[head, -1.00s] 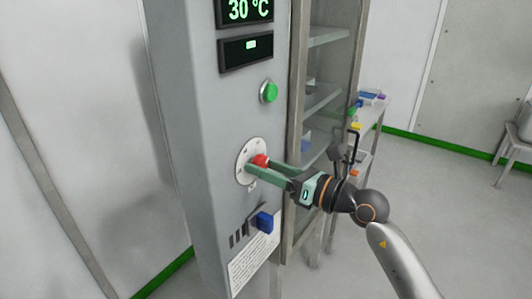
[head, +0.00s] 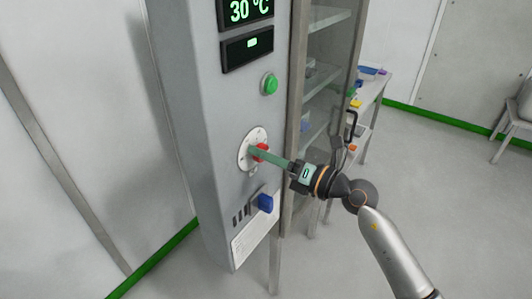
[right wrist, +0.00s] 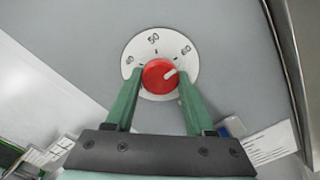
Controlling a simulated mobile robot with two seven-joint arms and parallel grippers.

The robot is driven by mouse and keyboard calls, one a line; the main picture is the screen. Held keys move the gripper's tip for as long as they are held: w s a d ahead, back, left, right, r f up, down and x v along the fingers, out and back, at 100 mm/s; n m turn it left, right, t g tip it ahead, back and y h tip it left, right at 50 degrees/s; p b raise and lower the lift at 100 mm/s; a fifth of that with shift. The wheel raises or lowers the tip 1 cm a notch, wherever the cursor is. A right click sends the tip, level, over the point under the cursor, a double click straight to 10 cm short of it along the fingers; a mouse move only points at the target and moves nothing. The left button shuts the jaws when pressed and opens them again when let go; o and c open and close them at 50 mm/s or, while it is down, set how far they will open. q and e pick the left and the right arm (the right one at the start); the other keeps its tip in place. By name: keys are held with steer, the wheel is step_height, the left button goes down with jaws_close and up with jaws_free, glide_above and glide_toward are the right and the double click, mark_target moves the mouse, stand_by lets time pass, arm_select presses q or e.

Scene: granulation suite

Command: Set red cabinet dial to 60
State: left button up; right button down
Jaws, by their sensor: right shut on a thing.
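The red dial (head: 261,152) sits on a round white plate (head: 246,150) on the grey cabinet's front. My right gripper (head: 258,153) is shut on the dial, one green finger on each side. In the right wrist view the red dial (right wrist: 159,77) lies between the fingertips. Its white pointer points right and slightly up, near the 60 side of the scale. The plate (right wrist: 140,46) also shows 50 at the top and another number, probably 40, at the left. The cabinet display (head: 246,10) reads 30 °C. My left gripper is not in view.
A green button (head: 270,84) is above the dial, and a blue switch (head: 265,203) is below it. A glass-fronted shelf cabinet (head: 320,75) stands right beside the grey one. A small table (head: 372,90) with coloured items is behind.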

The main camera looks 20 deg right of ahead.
stand_by(0.3)
steer(key=shift+c, duration=1.3)
jaws_free()
steer(key=b+v, duration=0.3)
steer(key=v, duration=0.9)
steer(key=shift+s+d, duration=0.2)
